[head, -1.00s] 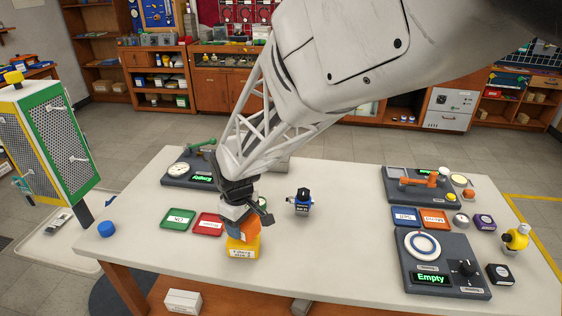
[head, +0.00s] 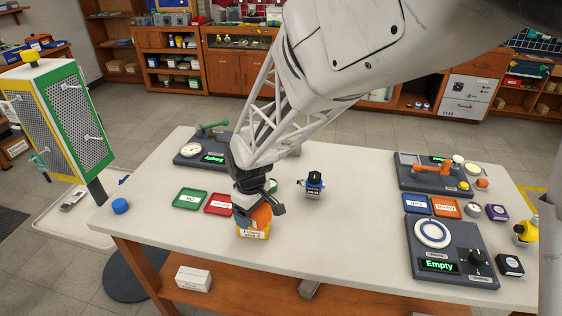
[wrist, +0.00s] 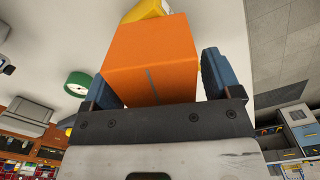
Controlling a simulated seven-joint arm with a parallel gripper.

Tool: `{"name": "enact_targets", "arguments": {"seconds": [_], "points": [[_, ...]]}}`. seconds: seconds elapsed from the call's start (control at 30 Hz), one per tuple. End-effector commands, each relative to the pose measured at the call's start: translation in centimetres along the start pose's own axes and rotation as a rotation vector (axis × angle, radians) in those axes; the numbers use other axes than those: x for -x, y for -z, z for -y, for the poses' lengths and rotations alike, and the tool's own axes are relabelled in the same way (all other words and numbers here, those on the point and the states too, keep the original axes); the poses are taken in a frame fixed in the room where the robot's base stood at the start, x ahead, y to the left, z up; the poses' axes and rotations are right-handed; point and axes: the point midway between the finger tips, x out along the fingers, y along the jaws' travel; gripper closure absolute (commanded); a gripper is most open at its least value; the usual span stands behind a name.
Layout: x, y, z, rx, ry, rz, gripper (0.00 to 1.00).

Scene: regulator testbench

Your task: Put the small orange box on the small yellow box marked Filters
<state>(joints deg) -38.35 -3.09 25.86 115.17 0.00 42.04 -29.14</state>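The small orange box (head: 258,217) rests on or just above the small yellow box (head: 254,233) near the table's front edge; I cannot tell whether they touch. The yellow box's front label is partly readable. My gripper (head: 259,207) is pointed down over the orange box. In the wrist view the orange box (wrist: 152,60) sits between the blue fingers of my gripper (wrist: 160,85). A thin gap shows between the box and the right finger, so the fingers look open around it. A piece of the yellow box (wrist: 147,10) shows beyond.
A red tray (head: 219,204) and green tray (head: 190,198) lie left of the boxes. A blue-black device (head: 313,185) stands to the right. A blue cap (head: 120,206) is at far left. A dial panel (head: 450,250) is at right. The middle front of the table is clear.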

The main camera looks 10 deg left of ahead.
Motion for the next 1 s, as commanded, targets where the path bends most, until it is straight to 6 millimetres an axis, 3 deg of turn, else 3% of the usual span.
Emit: {"name": "enact_targets", "arguments": {"seconds": [0.47,1.0], "points": [[1.3,0.0,0.0,0.0,-0.001,-0.002,0.16],[9.2,0.1,0.0,0.0,-0.001,-0.003,0.16]]}}
